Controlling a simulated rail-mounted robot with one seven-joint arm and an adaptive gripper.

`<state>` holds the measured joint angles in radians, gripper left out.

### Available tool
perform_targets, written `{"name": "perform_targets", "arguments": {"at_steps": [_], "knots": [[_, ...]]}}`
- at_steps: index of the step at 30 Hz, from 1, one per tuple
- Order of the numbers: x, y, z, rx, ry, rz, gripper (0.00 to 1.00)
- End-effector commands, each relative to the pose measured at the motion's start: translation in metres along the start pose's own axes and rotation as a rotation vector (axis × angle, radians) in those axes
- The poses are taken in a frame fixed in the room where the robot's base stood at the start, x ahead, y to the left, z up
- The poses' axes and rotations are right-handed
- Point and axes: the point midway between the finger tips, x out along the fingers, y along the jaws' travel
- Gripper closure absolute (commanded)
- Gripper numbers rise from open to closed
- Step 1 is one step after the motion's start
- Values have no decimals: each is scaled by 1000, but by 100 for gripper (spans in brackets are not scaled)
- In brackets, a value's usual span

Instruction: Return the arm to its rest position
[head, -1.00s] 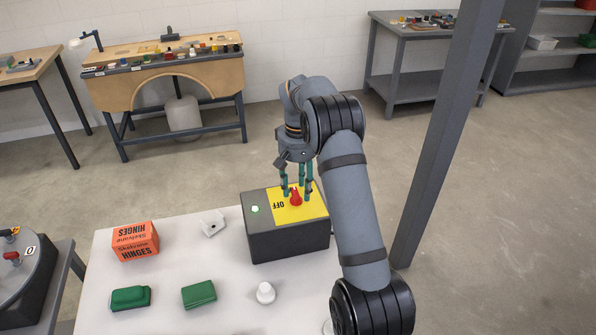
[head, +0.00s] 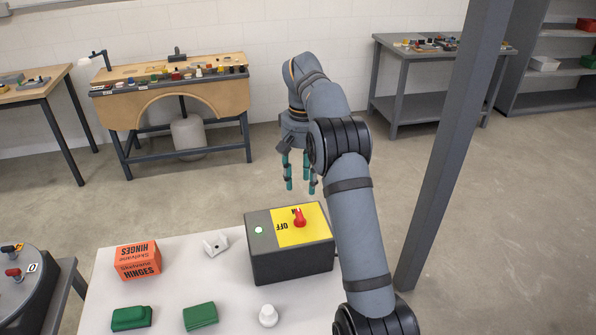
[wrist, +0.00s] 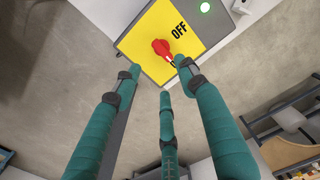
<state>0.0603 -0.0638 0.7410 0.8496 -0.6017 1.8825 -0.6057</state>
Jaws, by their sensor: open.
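My gripper (head: 301,186) hangs open and empty in the head view, its teal fingers pointing down above and behind the switch box. The dark grey switch box (head: 290,262) stands on the white table, with a yellow top panel (head: 289,236), a red knob (head: 299,216) and a lit green-white lamp (head: 258,230). In the wrist view the spread fingers (wrist: 156,85) frame the red knob (wrist: 161,47), with a clear gap between them and the knob. The word OFF (wrist: 179,30) is readable on the panel.
On the white table (head: 232,273) are an orange hinges box (head: 138,260), a pale bracket (head: 215,244), two green blocks (head: 131,318) (head: 200,315) and a white knob-like piece (head: 268,315). A grey post (head: 445,150) stands right of my arm. Benches line the back wall.

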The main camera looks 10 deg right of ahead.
Motion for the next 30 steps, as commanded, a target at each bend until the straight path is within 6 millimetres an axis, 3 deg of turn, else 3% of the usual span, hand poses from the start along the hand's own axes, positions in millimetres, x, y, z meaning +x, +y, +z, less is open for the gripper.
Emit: {"name": "perform_targets", "arguments": {"at_steps": [6, 11, 21, 30], "knots": [[3, 0, 0, 0, -2, 0, 58], [18, 0, 1, -1, -4, 0, 58], [84, 0, 2, -1, -6, 0, 58], [119, 0, 1, 0, -2, -1, 58]]}}
